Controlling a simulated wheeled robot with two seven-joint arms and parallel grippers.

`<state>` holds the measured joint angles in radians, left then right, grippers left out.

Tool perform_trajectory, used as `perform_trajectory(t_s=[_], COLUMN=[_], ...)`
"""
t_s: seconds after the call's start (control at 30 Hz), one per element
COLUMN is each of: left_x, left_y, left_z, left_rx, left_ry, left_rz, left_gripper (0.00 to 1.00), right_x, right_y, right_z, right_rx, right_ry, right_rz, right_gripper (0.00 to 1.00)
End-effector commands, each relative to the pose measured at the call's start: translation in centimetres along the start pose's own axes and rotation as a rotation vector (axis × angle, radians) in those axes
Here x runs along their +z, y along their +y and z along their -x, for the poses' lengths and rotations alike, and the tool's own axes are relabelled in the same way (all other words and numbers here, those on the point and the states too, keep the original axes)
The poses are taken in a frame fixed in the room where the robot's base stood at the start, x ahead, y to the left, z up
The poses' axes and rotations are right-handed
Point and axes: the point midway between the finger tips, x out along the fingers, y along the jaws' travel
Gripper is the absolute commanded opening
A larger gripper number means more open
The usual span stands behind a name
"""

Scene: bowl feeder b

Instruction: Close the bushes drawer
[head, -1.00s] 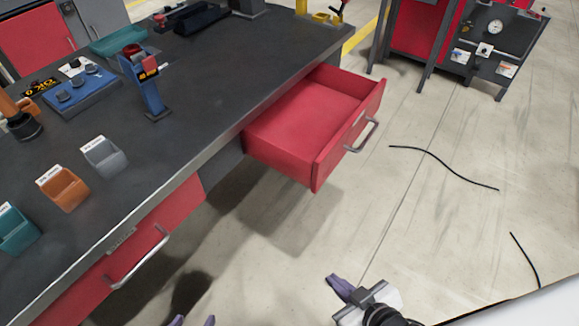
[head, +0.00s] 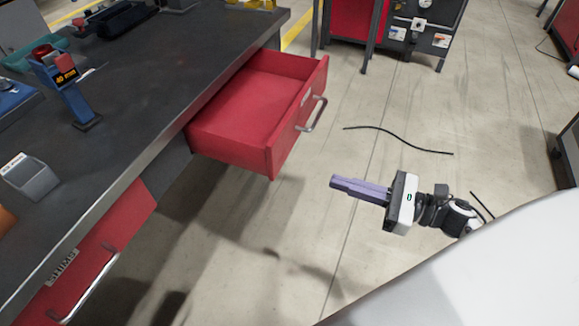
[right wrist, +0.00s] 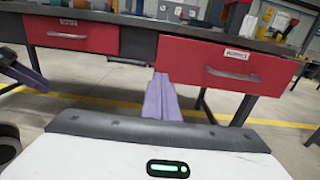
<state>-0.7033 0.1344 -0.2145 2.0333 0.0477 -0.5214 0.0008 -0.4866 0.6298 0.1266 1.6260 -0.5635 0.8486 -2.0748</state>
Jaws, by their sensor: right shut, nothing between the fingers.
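A red drawer (head: 245,110) stands pulled out of the far part of the bench and looks empty. Its silver handle (head: 313,114) is on the front panel. In the right wrist view its red front (right wrist: 195,62) carries a small label (right wrist: 237,53), too blurred to read surely. My right gripper (head: 336,183) has purple fingers, shut and empty. It is in the air to the right of and below the drawer front, apart from it. In the right wrist view its fingertips (right wrist: 159,80) point toward the drawer's left part. What looks like my left gripper (right wrist: 28,74) shows at the left edge, its jaws unclear.
A second red drawer (head: 115,215) sits nearer, shut in the dark bench (head: 135,120). A blue stand (head: 70,90) and grey bin (head: 30,177) are on the bench. A black cable (head: 400,137) lies on the floor. The floor between gripper and drawer is clear.

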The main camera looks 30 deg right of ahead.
Motion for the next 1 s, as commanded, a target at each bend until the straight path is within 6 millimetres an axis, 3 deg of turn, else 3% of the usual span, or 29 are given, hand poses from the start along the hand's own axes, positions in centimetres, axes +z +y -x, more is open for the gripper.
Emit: perform_trajectory(t_s=[0.53,0.73,1.0], left_x=[-0.4,-0.5,-0.5], left_y=[-0.1,-0.1,-0.1], left_z=[0.1,0.1,0.1], left_rx=[-0.003,-0.003,-0.003], left_ry=[-0.001,-0.001,0.000], left_rz=[-0.005,-0.006,-0.006], left_gripper=[0.49,0.49,0.49], right_x=[0.2,0.1,0.0], right_y=[-0.1,0.0,0.0], right_z=[-10.8,-12.6,-12.9], right_rx=[-0.002,-0.003,-0.003], right_ry=[-0.003,-0.002,-0.001], right_rz=[-0.005,-0.007,-0.008], right_gripper=[0.00,0.00,0.00])
